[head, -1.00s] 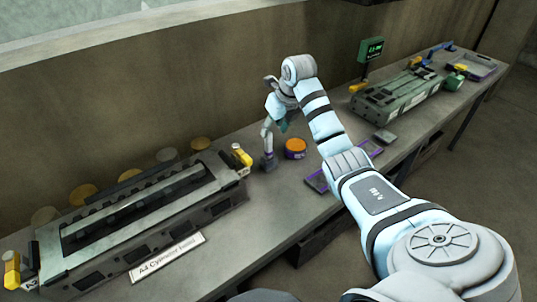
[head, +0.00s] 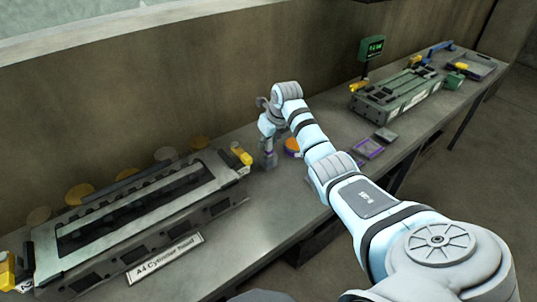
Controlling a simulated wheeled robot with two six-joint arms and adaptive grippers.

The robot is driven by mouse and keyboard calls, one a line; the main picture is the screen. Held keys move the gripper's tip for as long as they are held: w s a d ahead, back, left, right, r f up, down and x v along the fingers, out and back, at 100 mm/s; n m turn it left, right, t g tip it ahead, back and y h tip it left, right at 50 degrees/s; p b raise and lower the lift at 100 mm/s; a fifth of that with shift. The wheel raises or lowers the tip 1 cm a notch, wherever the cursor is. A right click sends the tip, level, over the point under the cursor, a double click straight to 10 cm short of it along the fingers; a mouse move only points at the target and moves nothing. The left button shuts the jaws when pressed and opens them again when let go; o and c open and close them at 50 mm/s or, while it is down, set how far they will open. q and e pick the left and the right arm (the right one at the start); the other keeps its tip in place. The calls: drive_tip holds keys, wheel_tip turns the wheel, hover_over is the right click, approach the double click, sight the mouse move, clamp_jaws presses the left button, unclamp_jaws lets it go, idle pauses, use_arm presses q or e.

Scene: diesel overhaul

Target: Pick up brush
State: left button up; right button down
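My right arm reaches across the bench, and its gripper (head: 268,130) points down near the wall side. It is small and partly hidden by its own wrist, so I cannot tell whether its fingers are open or shut. Directly below it is a small grey upright holder with a purple band (head: 269,160). A thin pale piece seems to rise from it towards the fingers. This may be the brush, but I cannot make it out clearly, nor tell whether the gripper touches it. My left gripper is not in view.
An orange round tin (head: 291,146) is beside the holder, partly behind my arm. A long grey cylinder head (head: 140,215) with a name plate (head: 165,258) fills the left. A purple-edged tray (head: 369,149) and a green block (head: 400,97) are to the right.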

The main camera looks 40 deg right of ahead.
idle(0.3)
wheel_tip(320, 180, up, 20)
drive_tip(key=p, duration=0.2)
idle(0.5)
